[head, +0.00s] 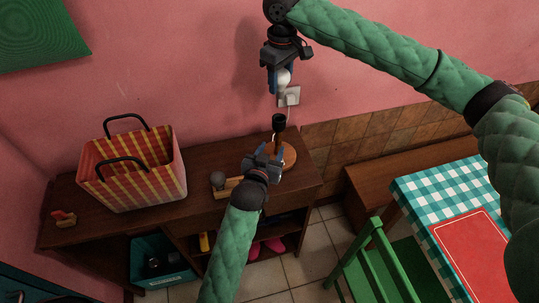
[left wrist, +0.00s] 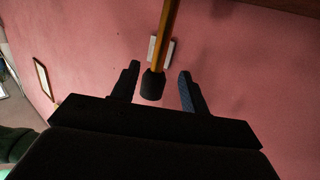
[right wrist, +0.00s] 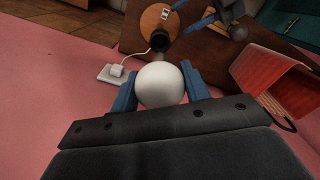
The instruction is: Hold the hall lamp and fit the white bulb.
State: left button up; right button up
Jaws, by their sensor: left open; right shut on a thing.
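The hall lamp stands upright on the dark shelf top, with a round wooden base (head: 289,157) and a black socket (head: 279,121) on top. Its brass stem (left wrist: 167,35) and socket (left wrist: 152,86) show between my left fingers in the left wrist view. My left gripper (head: 268,153) is open around the lamp, and I cannot tell whether a finger touches it. My right gripper (head: 279,86) is shut on the white bulb (head: 284,77), holding it above the socket with a clear gap. The bulb (right wrist: 161,84) partly covers the lamp in the right wrist view.
A red-and-yellow striped basket (head: 138,180) stands farther left. A white wall outlet (head: 291,96) is behind. A checked table (head: 425,194) and green chair (head: 375,250) stand right.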

aim_at(278, 138)
pick_arm(q)
jog(key=x, duration=1)
grip_shut()
dwell(0.4)
pick_arm(e)
jog(key=shift+f, duration=0.15)
dwell(1.1)
jog(key=shift+f, duration=3.05)
